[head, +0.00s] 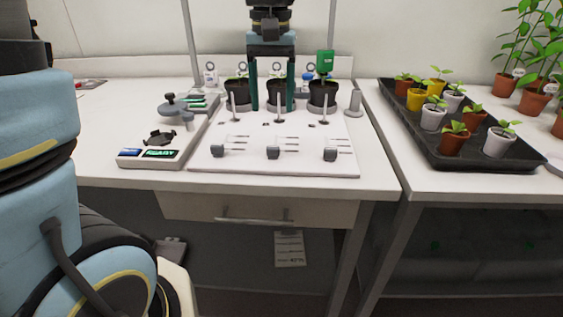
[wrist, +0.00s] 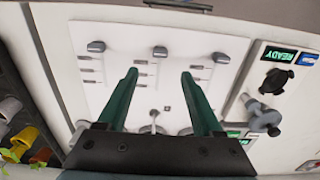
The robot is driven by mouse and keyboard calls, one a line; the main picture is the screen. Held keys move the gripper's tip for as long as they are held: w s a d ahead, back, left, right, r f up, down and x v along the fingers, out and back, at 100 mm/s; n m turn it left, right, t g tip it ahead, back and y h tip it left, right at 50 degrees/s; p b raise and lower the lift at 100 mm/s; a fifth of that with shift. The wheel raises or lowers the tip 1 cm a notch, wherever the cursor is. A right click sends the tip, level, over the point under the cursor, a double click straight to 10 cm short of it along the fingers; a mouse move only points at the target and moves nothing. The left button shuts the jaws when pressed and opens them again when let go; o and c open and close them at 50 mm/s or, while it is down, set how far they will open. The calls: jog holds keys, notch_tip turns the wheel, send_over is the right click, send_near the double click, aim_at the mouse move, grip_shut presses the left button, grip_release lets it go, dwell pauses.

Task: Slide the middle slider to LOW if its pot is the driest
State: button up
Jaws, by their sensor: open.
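The white panel (head: 300,166) carries three dark slider knobs near its front edge. The middle slider (head: 273,153) is level with the left slider (head: 217,151) and right slider (head: 330,154). Label lines lie behind each; their text is too small to read. Three dark pots stand behind: left (head: 237,86), middle (head: 274,90) and right (head: 320,93). A green probe-like device (head: 325,62) stands upright at the right pot. My gripper (head: 272,106) is open and empty, pointing down, overlapping the middle pot in view. In the wrist view the middle slider (wrist: 160,52) shows beyond its fingertips.
A grey-white station (head: 135,160) with a READY display (head: 160,153) sits left of the panel. A black tray (head: 440,161) of seedlings stands on the right-hand bench. Pale upright posts stand before the pots.

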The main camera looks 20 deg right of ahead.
aim_at(273, 147)
notch_tip(273, 147, down, 10)
jog(key=shift+f, duration=0.15)
dwell(0.3)
grip_shut()
dwell(0.5)
dwell(0.9)
